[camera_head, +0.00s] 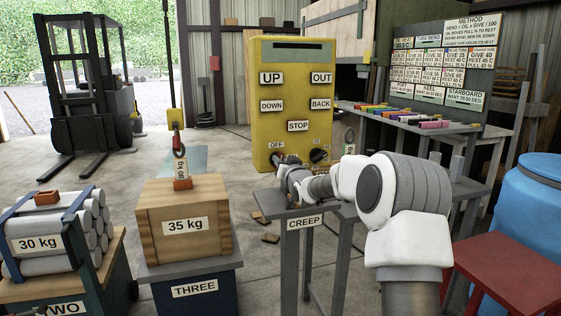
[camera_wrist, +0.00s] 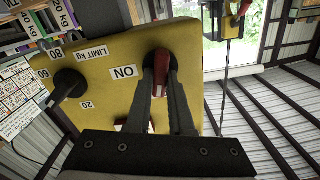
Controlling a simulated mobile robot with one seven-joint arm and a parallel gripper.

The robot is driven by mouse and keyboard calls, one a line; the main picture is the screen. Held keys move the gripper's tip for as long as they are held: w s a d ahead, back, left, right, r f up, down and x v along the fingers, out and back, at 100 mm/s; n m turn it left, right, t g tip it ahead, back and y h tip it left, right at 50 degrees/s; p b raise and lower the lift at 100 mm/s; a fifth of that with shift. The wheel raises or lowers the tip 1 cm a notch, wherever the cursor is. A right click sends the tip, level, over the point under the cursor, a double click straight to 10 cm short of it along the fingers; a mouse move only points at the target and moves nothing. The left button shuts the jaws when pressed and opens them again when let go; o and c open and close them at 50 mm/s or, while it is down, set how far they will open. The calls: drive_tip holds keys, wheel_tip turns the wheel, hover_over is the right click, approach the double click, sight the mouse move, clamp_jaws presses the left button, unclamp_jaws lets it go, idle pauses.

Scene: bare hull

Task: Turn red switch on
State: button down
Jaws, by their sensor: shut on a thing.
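The red switch (camera_wrist: 160,66) is on a yellow control box (camera_head: 291,80). In the wrist view its red lever sits between the two fingers of my gripper (camera_wrist: 161,84), which is shut on it. The lever runs down the picture from its dark pivot, and the fingers hide its sides. An ON label (camera_wrist: 123,72), upside down, is left of the switch. In the head view my gripper (camera_head: 281,163) is at the lower left of the box, just below the OFF label (camera_head: 277,145). It hides the switch there.
A black limit knob (camera_wrist: 68,83) sits beside the switch. A grey stand marked CREEP (camera_head: 304,223) is under my arm. A 35 kg wooden crate (camera_head: 160,228) stands left, with a hook (camera_head: 180,155) above it. A blue barrel (camera_head: 535,200) and red table (camera_head: 510,270) are right.

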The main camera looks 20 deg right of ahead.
drive_tip(key=shift+d+f+m+b, duration=0.15)
drive_tip(key=shift+m+b, duration=0.4)
drive_tip(key=shift+m, duration=3.1)
drive_tip(key=shift+d+f+m+b, duration=0.15)
drive_tip(key=shift+m+b, duration=0.4)
drive_tip(key=shift+m, duration=3.1)
drive_tip(key=shift+a, duration=0.1)
drive_tip(key=c, duration=0.8)
unclamp_jaws()
drive_tip(key=shift+s, duration=0.1)
